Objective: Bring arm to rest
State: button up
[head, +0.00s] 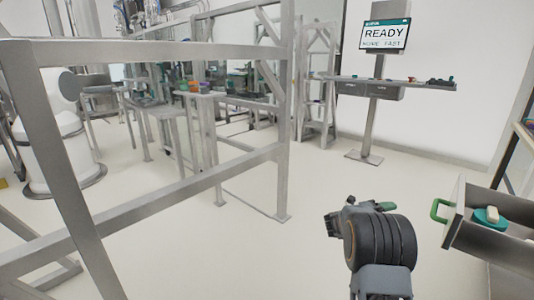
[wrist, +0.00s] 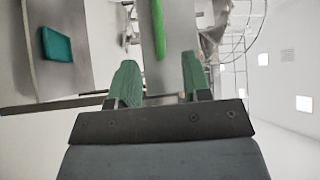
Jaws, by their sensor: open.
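My gripper shows in the wrist view (wrist: 158,82) with two green fingers spread apart and nothing between them. In the head view my arm's dark round wrist is at the lower right, and the gripper (head: 385,206) is mostly hidden behind it, with only a bit of green showing. An open drawer (head: 452,225) with a green handle (head: 438,210) stands to the right of my arm, apart from it. The green handle also shows in the wrist view (wrist: 158,30), beyond the fingertips.
A teal object with a pale top (head: 488,217) lies in the drawer. A metal frame (head: 150,205) fills the left side. A stand with a shelf and a screen reading READY (head: 384,34) is at the back. Floor between frame and stand is clear.

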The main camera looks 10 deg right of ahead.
jog(key=w+a+r+n+t+y+p, duration=0.1)
jog(key=w+a+r+n+t+p, duration=0.15)
jog(key=r, duration=0.25)
jog(key=w+a+r+n+t+y+p, duration=0.1)
jog(key=a+r+n+t+y+p, duration=0.15)
jog(key=r+n+t, duration=0.2)
jog(key=w+a+r+n+t+y+p, duration=0.1)
jog(key=w+a+r+n+t+p, duration=0.15)
jog(key=r, duration=0.25)
jog(key=s+a+r+n+t+y+p, duration=0.3)
jog(key=a+r+n+t+y+p, duration=0.2)
jog(key=a+r+n+y+p, duration=0.75)
jog(key=s+a+r+n+g+y+p, duration=0.25)
jog(key=s+a+n+g+p, duration=0.3)
jog(key=s+a+n, duration=0.45)
jog(key=s+a+n+g+p, duration=0.1)
jog(key=s+g+p, duration=0.4)
jog(key=s, duration=1)
jog(key=shift+s+r+n, duration=0.2)
jog(key=shift+s+n, duration=0.2)
jog(key=shift+n, duration=0.5)
